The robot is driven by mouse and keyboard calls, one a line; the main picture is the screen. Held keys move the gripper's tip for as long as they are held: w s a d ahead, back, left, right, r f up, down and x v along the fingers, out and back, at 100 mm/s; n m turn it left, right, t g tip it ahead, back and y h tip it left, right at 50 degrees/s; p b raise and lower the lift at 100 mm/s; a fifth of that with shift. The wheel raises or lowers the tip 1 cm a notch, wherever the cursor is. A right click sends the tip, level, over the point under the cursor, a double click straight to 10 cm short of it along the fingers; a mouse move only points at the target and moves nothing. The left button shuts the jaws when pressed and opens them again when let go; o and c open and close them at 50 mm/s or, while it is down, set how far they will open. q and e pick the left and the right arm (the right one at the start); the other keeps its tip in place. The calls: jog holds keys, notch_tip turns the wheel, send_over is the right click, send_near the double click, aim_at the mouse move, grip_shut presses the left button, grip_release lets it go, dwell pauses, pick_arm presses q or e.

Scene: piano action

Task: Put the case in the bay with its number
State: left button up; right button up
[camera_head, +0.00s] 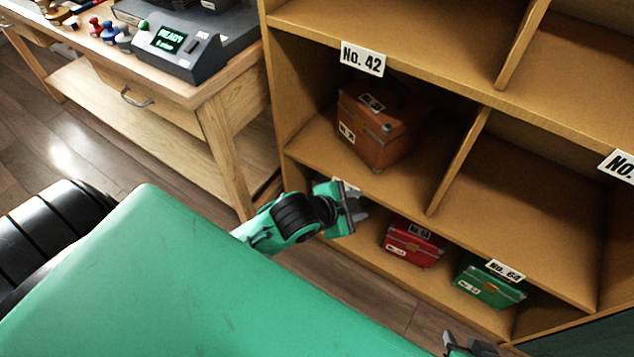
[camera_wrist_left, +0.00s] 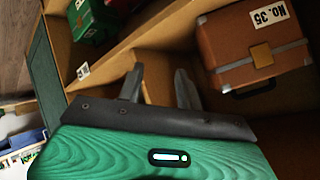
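A brown case (camera_head: 374,125) with pale labels sits in a shelf bay, below the plate reading No. 42 (camera_head: 362,58). In the left wrist view the brown case (camera_wrist_left: 240,42) carries a label reading No. 35 (camera_wrist_left: 267,16). My left gripper (camera_head: 358,208) is open and empty, in front of the shelf below and apart from the brown case; its spread fingers show in the left wrist view (camera_wrist_left: 159,88). My right gripper (camera_head: 468,346) is only partly in view at the bottom edge; its opening cannot be judged.
A red case (camera_head: 412,243) and a green case (camera_head: 490,286) stand on the lowest shelf, with a plate reading No. 64 (camera_head: 505,271) above the green one. The bay (camera_head: 530,215) right of the brown case looks empty. A wooden desk (camera_head: 215,105) with a device stands left.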

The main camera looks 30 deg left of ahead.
pick_arm(q)
jog(key=s+a+f+n+g+y, duration=0.1)
jog(key=s+f+n+g, duration=0.1)
jog(key=s+n, duration=0.6)
jog(key=s+f, duration=0.1)
jog(key=s, duration=0.6)
jog(key=shift+f+n+g+y, duration=0.3)
jog(key=shift+f, duration=0.05)
jog(key=shift+a, duration=0.1)
